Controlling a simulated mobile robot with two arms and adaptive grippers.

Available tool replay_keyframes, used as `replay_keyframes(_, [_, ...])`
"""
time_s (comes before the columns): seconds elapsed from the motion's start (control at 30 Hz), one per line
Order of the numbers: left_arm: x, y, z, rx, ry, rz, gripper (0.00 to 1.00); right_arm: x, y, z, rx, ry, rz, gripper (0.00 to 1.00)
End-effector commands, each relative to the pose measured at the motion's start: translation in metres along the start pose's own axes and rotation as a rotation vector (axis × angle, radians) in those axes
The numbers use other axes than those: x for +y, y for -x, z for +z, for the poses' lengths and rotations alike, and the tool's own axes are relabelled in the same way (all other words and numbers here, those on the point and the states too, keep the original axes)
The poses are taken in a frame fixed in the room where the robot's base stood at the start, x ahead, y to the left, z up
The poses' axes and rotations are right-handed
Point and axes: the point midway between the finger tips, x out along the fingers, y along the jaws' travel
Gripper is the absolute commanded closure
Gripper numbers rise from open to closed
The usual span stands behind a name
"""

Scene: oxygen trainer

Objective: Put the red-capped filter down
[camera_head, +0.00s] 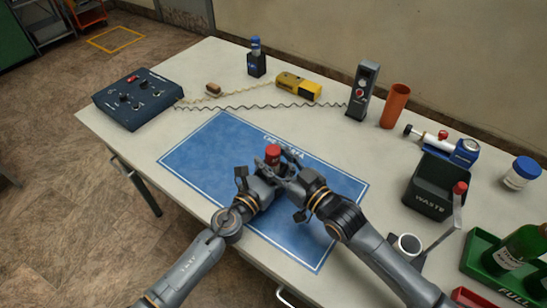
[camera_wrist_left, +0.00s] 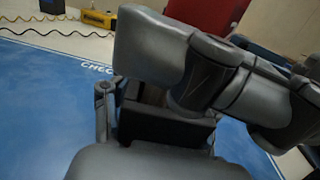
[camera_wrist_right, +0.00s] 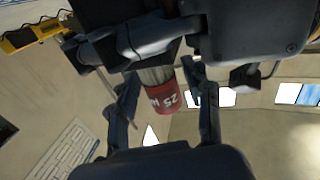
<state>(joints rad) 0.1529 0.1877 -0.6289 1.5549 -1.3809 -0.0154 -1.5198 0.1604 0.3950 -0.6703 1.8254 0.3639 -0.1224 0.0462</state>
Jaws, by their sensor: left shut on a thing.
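The red-capped filter (camera_head: 273,153) is above the blue mat (camera_head: 215,165), near the mat's middle. My left gripper (camera_head: 266,172) is shut on the filter, with the red cap above its fingers. The cap also shows at the top of the left wrist view (camera_wrist_left: 208,12). My right gripper (camera_head: 290,178) is close beside it on the right. In the right wrist view its fingers (camera_wrist_right: 165,105) are apart, with the red cap, marked "25", showing between them. The filter's lower part is mostly hidden by the grippers.
A black waste bin (camera_head: 432,185) and a green tray (camera_head: 487,258) stand at the right. A blue control box (camera_head: 138,98) is at the left. The mat's left part is clear.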

Motion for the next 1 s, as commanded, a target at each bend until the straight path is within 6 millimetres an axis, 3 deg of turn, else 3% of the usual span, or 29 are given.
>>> replay_keyframes(0.37, [0.0,0.0,-0.001,0.001,0.0,0.0,0.85,0.0,0.006,0.001,-0.003,0.0,0.0,0.46])
replay_keyframes(0.8, [0.0,0.0,-0.001,0.001,0.0,0.0,0.85,-0.001,0.091,0.002,-0.006,0.0,0.0,0.46])
replay_keyframes(1.0, [0.0,0.0,-0.001,0.001,0.0,-0.001,0.85,0.0,0.115,0.001,-0.003,0.0,0.0,0.46])
